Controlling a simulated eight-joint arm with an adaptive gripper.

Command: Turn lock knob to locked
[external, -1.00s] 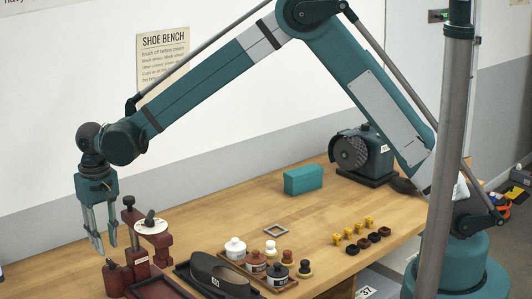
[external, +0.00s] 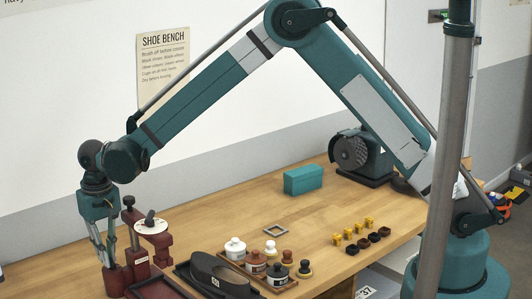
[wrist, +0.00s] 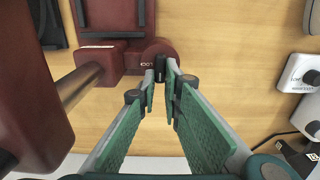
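The lock knob (wrist: 160,68) is a small black piece on a round dark red boss of the shoe-bench fixture (wrist: 112,17). Lettering that seems to read LOCK, partly hidden, is on the red body beside it. My gripper (wrist: 161,76) points at the knob, and its two fingertips lie close on either side of it, seemingly in contact. In the external view, my gripper (external: 108,262) is at the left end of the red fixture (external: 138,270). The knob's exact angle is hard to read.
A white labelled disc (external: 151,226) with a black lever sits on the fixture. A black shoe (external: 222,278) and polish jars (external: 235,248) stand to the right.

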